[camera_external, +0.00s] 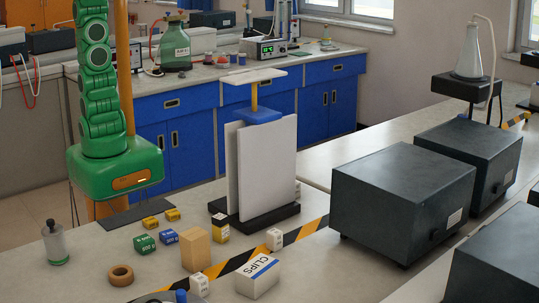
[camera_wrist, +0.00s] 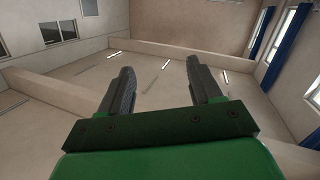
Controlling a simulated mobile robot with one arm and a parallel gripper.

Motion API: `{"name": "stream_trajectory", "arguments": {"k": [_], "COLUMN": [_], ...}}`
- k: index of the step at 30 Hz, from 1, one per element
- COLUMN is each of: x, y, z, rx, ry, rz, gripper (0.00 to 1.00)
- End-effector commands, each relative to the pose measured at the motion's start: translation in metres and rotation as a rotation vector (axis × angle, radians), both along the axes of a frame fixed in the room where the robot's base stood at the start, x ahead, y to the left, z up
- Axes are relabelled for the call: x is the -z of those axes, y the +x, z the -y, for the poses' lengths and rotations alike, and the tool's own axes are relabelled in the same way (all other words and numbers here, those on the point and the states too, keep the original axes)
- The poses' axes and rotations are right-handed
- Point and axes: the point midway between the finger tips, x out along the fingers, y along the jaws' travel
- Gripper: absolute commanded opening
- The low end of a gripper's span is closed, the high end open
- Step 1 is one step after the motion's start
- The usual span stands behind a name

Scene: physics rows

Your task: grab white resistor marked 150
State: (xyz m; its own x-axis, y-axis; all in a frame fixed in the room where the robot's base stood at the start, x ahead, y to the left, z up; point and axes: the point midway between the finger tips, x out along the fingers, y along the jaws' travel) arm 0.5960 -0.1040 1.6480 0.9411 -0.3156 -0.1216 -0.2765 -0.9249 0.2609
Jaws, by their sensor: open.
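Small white blocks with dark markings stand on the bench in the external view: one (camera_external: 275,239) on the striped tape, another (camera_external: 199,285) near the front edge of the picture. Their markings are too small to read, so I cannot tell which is the resistor marked 150. My gripper (camera_wrist: 160,72) shows in the wrist view, open and empty, with its two dark fingers apart. It points toward the walls and a bare room surface, with no block in that view. In the external view my green arm runs up out of the picture, so the gripper is hidden there.
Green (camera_external: 145,243), blue (camera_external: 169,236) and yellow (camera_external: 151,222) blocks lie at the left. A tan block (camera_external: 196,249), a clips box (camera_external: 258,277), a tape ring (camera_external: 121,275) and a bottle (camera_external: 55,243) are nearby. Upright panels (camera_external: 268,165) and dark boxes (camera_external: 402,195) stand behind and right.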

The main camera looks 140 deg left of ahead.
Motion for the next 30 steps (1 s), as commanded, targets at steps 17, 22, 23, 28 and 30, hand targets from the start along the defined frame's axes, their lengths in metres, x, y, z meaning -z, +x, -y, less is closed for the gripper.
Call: {"name": "stream_trajectory", "arguments": {"k": [17,22,23,28,30], "x": [0.06,0.105,0.116,0.191,0.225], "y": [0.076,0.112,0.119,0.156,0.166], "z": [-0.082,-0.137,-0.151,-0.241,-0.28], "rx": [-0.038,-0.081,-0.092,-0.179,-0.224], "ry": [-0.269,-0.436,-0.476,-0.738,-0.849], "rz": [-0.111,-0.173,-0.187,-0.257,-0.278], "gripper": [0.64,0.64,0.64,0.64,0.64]}}
